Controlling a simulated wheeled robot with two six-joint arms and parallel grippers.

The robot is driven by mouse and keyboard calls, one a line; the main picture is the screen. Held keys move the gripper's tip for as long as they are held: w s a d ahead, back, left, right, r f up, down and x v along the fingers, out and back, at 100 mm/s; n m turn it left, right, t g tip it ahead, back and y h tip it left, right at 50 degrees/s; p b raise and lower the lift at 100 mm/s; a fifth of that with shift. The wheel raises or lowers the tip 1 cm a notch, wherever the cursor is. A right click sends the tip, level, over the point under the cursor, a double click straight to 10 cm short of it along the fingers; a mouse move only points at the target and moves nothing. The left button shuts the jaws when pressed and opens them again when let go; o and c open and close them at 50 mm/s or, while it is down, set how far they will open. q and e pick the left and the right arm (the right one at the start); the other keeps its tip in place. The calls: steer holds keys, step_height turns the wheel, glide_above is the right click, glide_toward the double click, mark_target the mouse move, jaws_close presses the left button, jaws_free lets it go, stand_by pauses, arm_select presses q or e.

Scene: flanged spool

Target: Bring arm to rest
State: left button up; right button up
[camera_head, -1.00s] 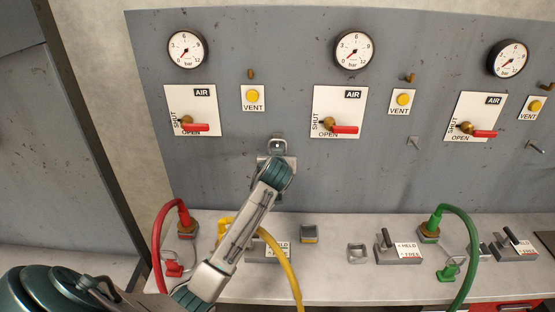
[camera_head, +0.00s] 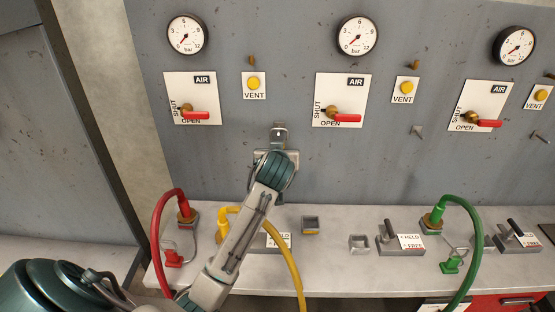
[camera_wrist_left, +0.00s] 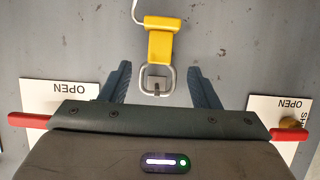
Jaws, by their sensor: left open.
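My left arm (camera_head: 240,235) comes in from the lower left in the head view and reaches up to the grey panel. Its wrist hides the fingers there. In the left wrist view my left gripper (camera_wrist_left: 160,72) is open, with its two dark fingers wide apart. A yellow piece with a square metal loop (camera_wrist_left: 158,78) shows between the fingers, with a gap on each side. A pale wire runs from its yellow end. A metal bracket (camera_head: 279,132) on the panel shows just above my wrist in the head view. My right gripper is not in view.
The panel (camera_head: 230,140) carries gauges, yellow vent buttons and red-handled valves (camera_head: 345,117). On the bench (camera_head: 340,275) are red (camera_head: 158,235), yellow (camera_head: 287,260) and green hoses (camera_head: 474,235), lever clamps (camera_head: 400,245) and small square sockets (camera_head: 359,243). My forearm passes close to the yellow hose.

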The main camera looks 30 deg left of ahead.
arm_select(q)
steer(key=s+d+f+m+g+h, duration=0.2)
steer(key=s+d+f+g, duration=0.15)
steer(key=s+f, duration=0.65)
steer(key=s+d+f+m+g+h, duration=0.2)
steer(key=s+d+f+m, duration=0.3)
steer(key=s, duration=0.9)
steer(key=s+d+f+g+h, duration=0.2)
steer(key=s+d+f, duration=0.1)
steer(key=s+f, duration=0.8)
step_height(320, 180, down, 28)
steer(key=a+g, duration=0.1)
steer(key=a, duration=0.2)
steer(key=s+f+g+b, duration=0.1)
steer(key=s+f, duration=1.8)
steer(key=f, duration=0.1)
steer(key=shift+s+a, duration=0.4)
steer(key=shift+a, duration=0.05)
steer(key=shift+g, duration=0.25)
